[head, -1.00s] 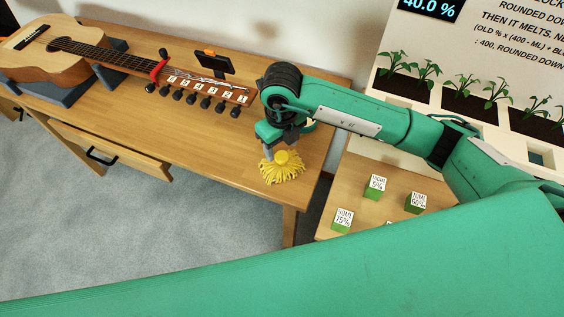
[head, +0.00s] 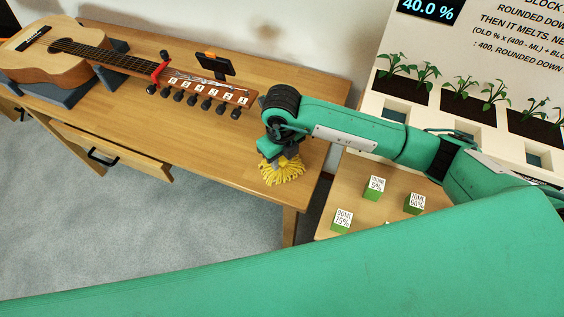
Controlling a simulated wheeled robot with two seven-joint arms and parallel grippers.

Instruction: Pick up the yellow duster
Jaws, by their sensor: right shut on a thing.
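The yellow duster (head: 284,174) is a fringed yellow mop-like thing at the right end of the wooden desk (head: 235,165), near its front corner. My right gripper (head: 284,160) points down at the top of the duster and is shut on it; its fingertips are largely hidden by the gripper body and the yellow strands. The duster is at or just above the desktop; I cannot tell whether it touches. My left gripper is not in view.
A guitar (head: 52,55) lies on grey supports at the desk's left, its headstock near the middle. A small dark clip-on device (head: 212,64) stands behind the headstock. A drawer (head: 112,152) is partly open at the front. Green labelled blocks (head: 375,188) sit on a lower table at right.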

